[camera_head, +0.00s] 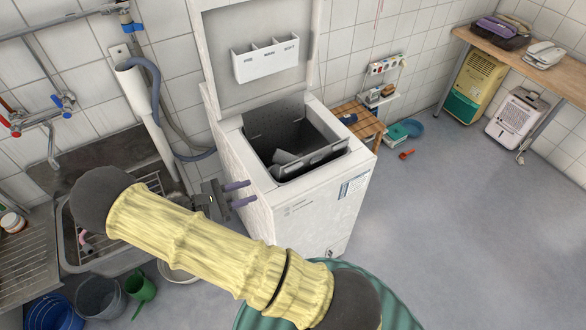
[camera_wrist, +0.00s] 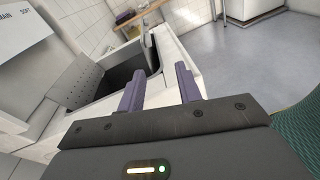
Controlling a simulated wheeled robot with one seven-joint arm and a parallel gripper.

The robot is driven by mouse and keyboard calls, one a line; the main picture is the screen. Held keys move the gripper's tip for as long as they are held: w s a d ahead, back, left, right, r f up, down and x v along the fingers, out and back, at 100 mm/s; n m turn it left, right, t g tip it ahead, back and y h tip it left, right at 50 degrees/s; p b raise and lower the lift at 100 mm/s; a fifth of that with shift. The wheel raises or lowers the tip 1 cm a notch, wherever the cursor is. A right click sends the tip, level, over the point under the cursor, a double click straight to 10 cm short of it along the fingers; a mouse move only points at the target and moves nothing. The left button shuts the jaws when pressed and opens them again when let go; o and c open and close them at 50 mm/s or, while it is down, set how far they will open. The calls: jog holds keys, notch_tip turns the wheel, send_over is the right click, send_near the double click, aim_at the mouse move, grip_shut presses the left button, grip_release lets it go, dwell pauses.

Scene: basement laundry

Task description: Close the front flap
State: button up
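The white top-loading washing machine (camera_head: 312,215) stands with its top lid (camera_head: 268,85) raised. Inside the opening, the front flap (camera_head: 318,158) shows as a grey strip along the near side, standing open. The rear flap (camera_head: 275,116) is a grey panel tilted up at the back, and it shows perforated in the wrist view (camera_wrist: 85,82). The drum between them is dark and open. My gripper (camera_head: 244,192) is at the machine's left side, near its top edge and apart from the front flap. Its two purple fingers are spread with nothing between them in the wrist view (camera_wrist: 160,90).
A sink (camera_head: 75,235) and a drain pipe (camera_head: 150,125) are to the left. Buckets (camera_head: 100,297) stand below. A wooden stool (camera_head: 358,122) is behind the machine on the right.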

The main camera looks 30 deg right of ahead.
aim_at(285, 171)
jog(key=shift+w+a+f+n+t+h, duration=0.15)
jog(key=shift+w+a+n+t+h, duration=0.4)
jog(key=shift+n+t+h, duration=0.05)
jog(key=d+p, duration=0.1)
jog(key=d, duration=0.4)
jog(key=d+p, duration=0.1)
jog(key=d, duration=0.5)
jog(key=d+p, duration=0.1)
jog(key=d, duration=0.5)
jog(key=shift+w+d+p, duration=0.25)
jog(key=shift+p, duration=0.05)
jog(key=shift+f, duration=0.1)
grip_shut()
